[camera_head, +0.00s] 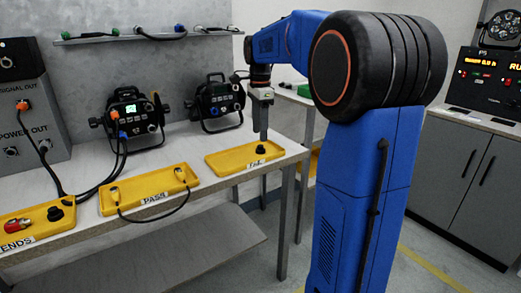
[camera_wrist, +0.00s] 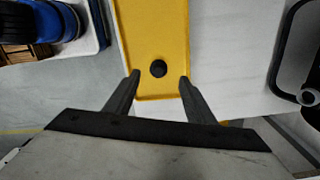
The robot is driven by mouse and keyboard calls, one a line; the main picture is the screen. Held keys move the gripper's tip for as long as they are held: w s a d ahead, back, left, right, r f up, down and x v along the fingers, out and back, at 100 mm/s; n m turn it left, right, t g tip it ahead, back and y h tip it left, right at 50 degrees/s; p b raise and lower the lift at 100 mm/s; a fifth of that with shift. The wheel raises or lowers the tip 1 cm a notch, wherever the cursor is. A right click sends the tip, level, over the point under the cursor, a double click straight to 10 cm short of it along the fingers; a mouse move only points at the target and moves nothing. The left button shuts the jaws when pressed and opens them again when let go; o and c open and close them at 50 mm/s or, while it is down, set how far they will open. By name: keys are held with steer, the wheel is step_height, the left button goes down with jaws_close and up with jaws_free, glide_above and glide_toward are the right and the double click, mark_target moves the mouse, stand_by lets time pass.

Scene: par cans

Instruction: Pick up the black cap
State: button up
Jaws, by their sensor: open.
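A small round black cap (camera_head: 261,149) lies in the yellow tray (camera_head: 228,158) at the right end of the bench. In the wrist view the black cap (camera_wrist: 158,68) sits on the yellow tray floor (camera_wrist: 152,30), just beyond and between the fingertips. My gripper (camera_head: 264,136) points down above that tray, close over the cap in the head view. In the wrist view my gripper (camera_wrist: 160,79) has its two fingers spread with nothing between them. The exact height above the cap is hard to tell.
A yellow PASS tray (camera_head: 135,198) with a cable and an ENDS tray (camera_head: 30,222) with red and black connectors lie to the left. Two black par cans (camera_head: 134,118) (camera_head: 216,102) stand behind on the white bench (camera_head: 200,137). A wall shelf (camera_head: 140,37) holds connectors.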

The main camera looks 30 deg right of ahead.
mark_target(261, 145)
steer(key=shift+s+d+f, duration=0.1)
steer(key=shift+f, duration=1.25)
steer(key=shift+s+d+f, duration=0.1)
steer(key=shift+f, duration=1.2)
steer(key=shift+c, duration=0.4)
steer(key=c, duration=1.1)
